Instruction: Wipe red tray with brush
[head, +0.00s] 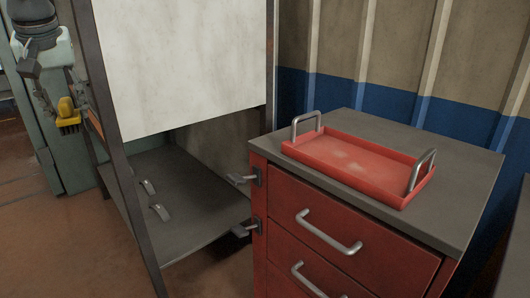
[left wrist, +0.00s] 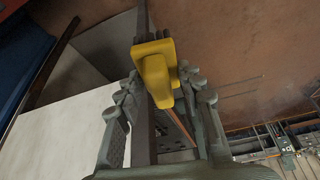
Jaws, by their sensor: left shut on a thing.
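The red tray (head: 318,164) lies on the grey top of a red drawer cabinet. It has a metal handle at each end and pale smudges on its floor. The yellow brush (head: 67,114) hangs at the far left of the head view, well away from the tray. My left gripper (head: 66,92) is shut on the brush. In the left wrist view, the yellow brush (left wrist: 155,78) sticks out from between the fingers of my left gripper (left wrist: 165,105). The fingers hide part of it. My right gripper is not in view.
The red cabinet (head: 330,218) has metal drawer handles on its front. A dark-framed rack with a white panel (head: 185,60) and a low grey shelf (head: 190,190) stands between my left gripper and the cabinet. A ribbed wall (head: 400,50) is behind the cabinet.

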